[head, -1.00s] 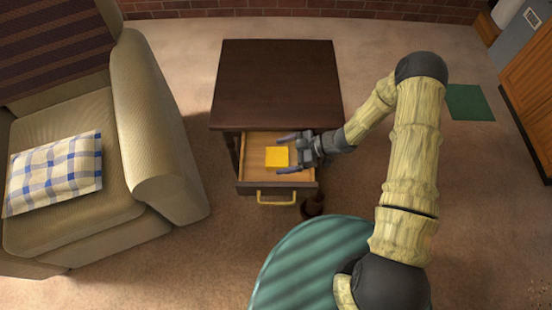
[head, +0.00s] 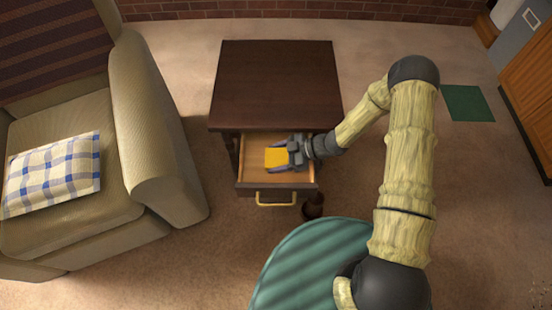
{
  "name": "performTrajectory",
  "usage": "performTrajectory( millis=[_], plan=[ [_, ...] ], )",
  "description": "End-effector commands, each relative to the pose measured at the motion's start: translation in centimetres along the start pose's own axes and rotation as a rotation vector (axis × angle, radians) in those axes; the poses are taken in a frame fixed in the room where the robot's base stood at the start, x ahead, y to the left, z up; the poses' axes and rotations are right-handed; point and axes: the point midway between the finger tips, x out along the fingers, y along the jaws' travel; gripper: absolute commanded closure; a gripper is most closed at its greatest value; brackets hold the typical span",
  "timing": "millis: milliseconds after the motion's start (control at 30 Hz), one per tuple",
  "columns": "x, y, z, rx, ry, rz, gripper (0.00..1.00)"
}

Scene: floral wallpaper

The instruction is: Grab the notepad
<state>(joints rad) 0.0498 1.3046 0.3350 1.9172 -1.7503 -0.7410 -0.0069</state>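The yellow notepad (head: 274,157) lies in the open drawer (head: 248,170) of the dark wooden side table. It is partly shaded. My gripper (head: 280,155) has come in from the right, and it covers the notepad's right side. The gripper's fingers stand apart, one toward the table side and one toward the drawer's front, with the notepad between them in this view. I cannot tell whether either finger touches it, or how high the gripper is above the drawer floor.
The table top (head: 275,85) overhangs the drawer's back. A yellow handle (head: 276,198) is on the drawer front. A beige armchair (head: 150,150) with a checked pillow (head: 52,175) stands close on the left. A green striped round surface (head: 305,265) is in front.

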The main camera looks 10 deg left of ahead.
Motion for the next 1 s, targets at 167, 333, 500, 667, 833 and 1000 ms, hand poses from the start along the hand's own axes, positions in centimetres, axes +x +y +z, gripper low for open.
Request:
performTrajectory(
  millis=[167, 333, 500, 667, 833, 1000],
  plan=[
    [0.0, 0.0, 0.0, 0.0, 0.0, 0.001, 0.56],
    [-0.3, 0.0, -0.5, -0.001, 0.0, 0.001, 0.56],
    [-1.4, 0.1, -2.5, -0.001, 0.0, 0.001, 0.56],
    [-3.0, 0.1, -5.3, -0.003, -0.001, 0.001, 0.56],
    [-4.3, 0.0, -7.9, -0.002, 0.0, 0.0, 0.56],
    [-4.8, 0.0, -8.8, 0.001, 0.001, -0.002, 0.56]
  ],
)
